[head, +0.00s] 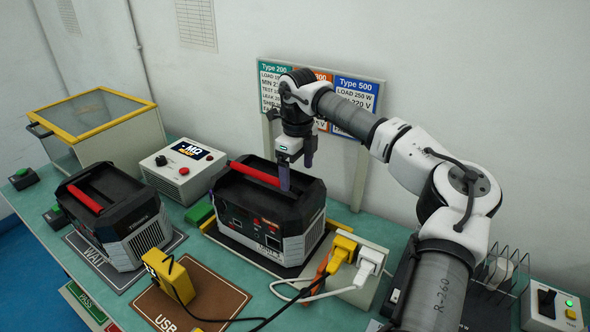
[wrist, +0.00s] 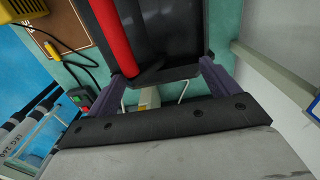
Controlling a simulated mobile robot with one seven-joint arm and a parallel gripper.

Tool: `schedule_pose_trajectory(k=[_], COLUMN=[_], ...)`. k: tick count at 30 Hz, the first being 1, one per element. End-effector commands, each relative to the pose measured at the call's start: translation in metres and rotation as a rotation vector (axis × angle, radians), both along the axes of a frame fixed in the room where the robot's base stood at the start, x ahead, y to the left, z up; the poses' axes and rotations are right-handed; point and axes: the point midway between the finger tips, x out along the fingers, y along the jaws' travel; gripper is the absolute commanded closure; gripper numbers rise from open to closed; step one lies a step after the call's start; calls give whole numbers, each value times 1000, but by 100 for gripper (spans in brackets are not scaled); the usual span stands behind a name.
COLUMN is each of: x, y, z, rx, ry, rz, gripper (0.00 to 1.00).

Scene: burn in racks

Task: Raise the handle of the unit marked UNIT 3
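The middle black power unit (head: 270,215) sits on a mat on the green bench, with sockets on its front; its label is too small to read surely. Its red handle (head: 254,173) lies low along the top and shows in the wrist view as a red bar (wrist: 112,35). A second black unit (head: 118,220) with a red handle (head: 84,201) sits at the left on the WAIT mat. My gripper (head: 297,170) is over the right part of the middle unit. Its purple fingers (wrist: 162,88) are apart, with the handle's end close to the left finger.
A yellow-framed clear-lidded box (head: 95,115) and a white MQ box (head: 183,170) stand behind. A yellow block (head: 170,277) stands by the USB mat (head: 215,303). Plugs and cables (head: 345,250) lie right of the middle unit. A sign board (head: 270,90) stands behind.

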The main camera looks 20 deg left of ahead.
Motion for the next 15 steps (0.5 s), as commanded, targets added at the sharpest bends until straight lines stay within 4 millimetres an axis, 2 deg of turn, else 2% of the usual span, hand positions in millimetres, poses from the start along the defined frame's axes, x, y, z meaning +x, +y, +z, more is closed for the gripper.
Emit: schedule_pose_trajectory(k=[8, 15], x=[14, 25], y=[-5, -7], z=[3, 3], rx=[-7, -7], ry=[-3, -3], rz=[-7, -8], gripper=[5, 4])
